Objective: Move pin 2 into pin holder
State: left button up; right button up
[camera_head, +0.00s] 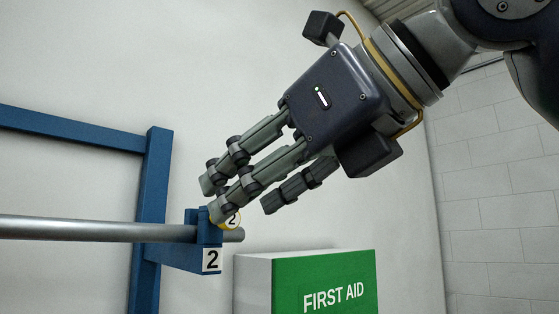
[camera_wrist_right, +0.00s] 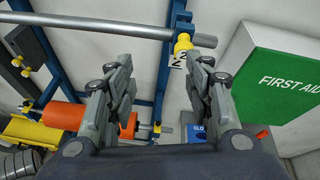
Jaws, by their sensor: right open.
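Pin 2 (camera_head: 233,219) is yellow with a round tag marked 2. It sits at a blue bracket (camera_head: 207,262) labelled 2, beside a grey metal bar. In the right wrist view the yellow pin (camera_wrist_right: 183,43) shows beyond the fingertips, slightly right of centre, with its tag below it. My right gripper (camera_head: 242,204) is open, reaching down from the upper right. Its fingertips are close to the pin and partly cover it in the head view; I cannot tell whether they touch. In the wrist view nothing is between its fingers. I cannot identify the pin holder. My left gripper is not in view.
The grey bar (camera_head: 95,228) runs left from the bracket, near a blue frame (camera_head: 152,205). A green and white first aid box (camera_head: 335,285) stands right of the bracket.

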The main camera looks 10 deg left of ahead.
aim_at(233, 222)
jog(key=w+a+f+t+h+p, duration=0.1)
jog(key=w+a+f+p, duration=0.1)
jog(key=w+a+p, duration=0.2)
jog(key=shift+w+a+m+t, duration=0.3)
jog(key=shift+w+m, duration=0.1)
jog(key=shift+w, duration=1.2)
jog(key=shift+d, duration=0.1)
jog(key=shift+c, duration=0.6)
grip_shut()
jog(key=shift+d, duration=0.1)
